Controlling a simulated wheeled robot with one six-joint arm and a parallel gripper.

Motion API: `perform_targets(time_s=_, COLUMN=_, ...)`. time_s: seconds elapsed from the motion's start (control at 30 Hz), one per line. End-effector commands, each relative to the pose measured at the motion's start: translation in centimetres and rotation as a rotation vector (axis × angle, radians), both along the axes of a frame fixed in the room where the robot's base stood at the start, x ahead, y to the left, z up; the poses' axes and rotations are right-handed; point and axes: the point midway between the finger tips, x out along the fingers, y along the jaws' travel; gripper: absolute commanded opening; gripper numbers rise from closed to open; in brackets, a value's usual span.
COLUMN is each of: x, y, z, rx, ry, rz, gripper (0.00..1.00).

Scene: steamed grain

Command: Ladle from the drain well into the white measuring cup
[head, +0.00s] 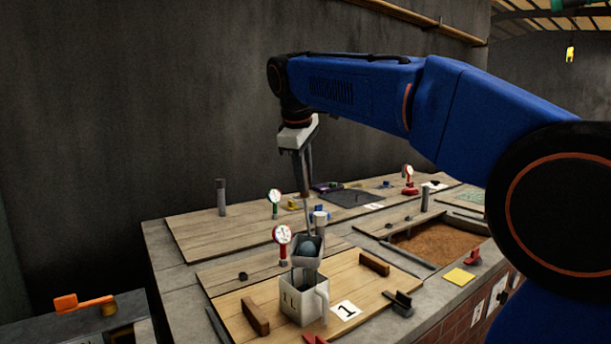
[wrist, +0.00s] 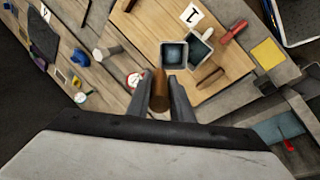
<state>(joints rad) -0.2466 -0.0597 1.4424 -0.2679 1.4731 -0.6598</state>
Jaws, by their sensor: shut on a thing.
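My gripper (head: 303,190) is shut on the brown handle (wrist: 160,88) of a ladle. The ladle hangs upright, and its square grey bowl (head: 307,262) holds something bluish. The white measuring cup (head: 302,307), marked 1L, stands upright on the near wooden board. The bowl is at the cup's top, overlapping its far side; whether they touch I cannot tell. In the wrist view the bowl (wrist: 174,67) and the cup (wrist: 202,46) lie side by side, partly overlapping. The cup's inside is dark there. I cannot tell which opening is the drain well.
Dark wooden bars (head: 255,317) and (head: 374,264) flank the cup. A card marked 1 (head: 346,310) lies beside it. A red-rimmed gauge (head: 282,236) stands behind it. A recess with brown contents (head: 440,248) and a yellow pad (head: 458,277) are at right.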

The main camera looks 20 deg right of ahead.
Motion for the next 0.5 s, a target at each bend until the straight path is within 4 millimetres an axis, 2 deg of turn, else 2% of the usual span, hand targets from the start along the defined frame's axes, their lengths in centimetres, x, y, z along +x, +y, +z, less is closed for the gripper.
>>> perform_targets(time_s=0.5, x=-2.5, y=1.4, z=-0.5, rx=-0.061, ry=-0.108, rz=0.003, gripper=0.0)
